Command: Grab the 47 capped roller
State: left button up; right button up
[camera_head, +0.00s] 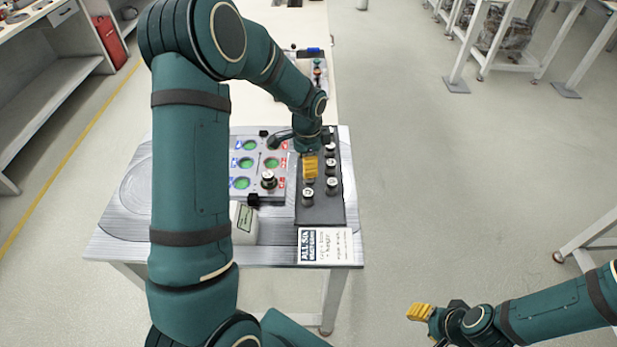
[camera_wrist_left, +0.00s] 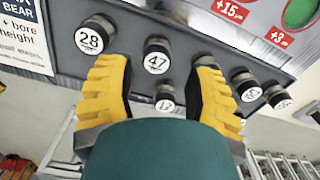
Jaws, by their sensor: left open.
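The 47 capped roller (camera_wrist_left: 156,58), a dark cylinder with a white numbered cap, stands on the dark tray (camera_wrist_left: 130,30) in the left wrist view. My left gripper (camera_wrist_left: 157,80) is open, with its yellow fingers on either side of the view and the 47 roller between and beyond their tips. I cannot tell whether they touch it. In the head view my left gripper (camera_head: 310,168) is over the dark tray (camera_head: 318,213) and seems to hide the 47 roller. My right gripper (camera_head: 422,313) is at the lower right, away from the table; its opening is unclear.
The 28 roller (camera_wrist_left: 90,37) stands beside the left finger. Another roller (camera_wrist_left: 165,97) is just below 47, and others (camera_wrist_left: 248,88) stand at the right. A grey board (camera_head: 262,192) with green wells and one roller (camera_head: 268,178) is left of the tray. A sign (camera_head: 325,246) lies in front.

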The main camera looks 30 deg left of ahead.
pick_arm(q)
jog(key=shift+d+f+b, duration=0.2)
jog(key=shift+f+b, duration=0.2)
jog(key=shift+f, duration=2.15)
jog(key=shift+o, duration=0.3)
grip_shut()
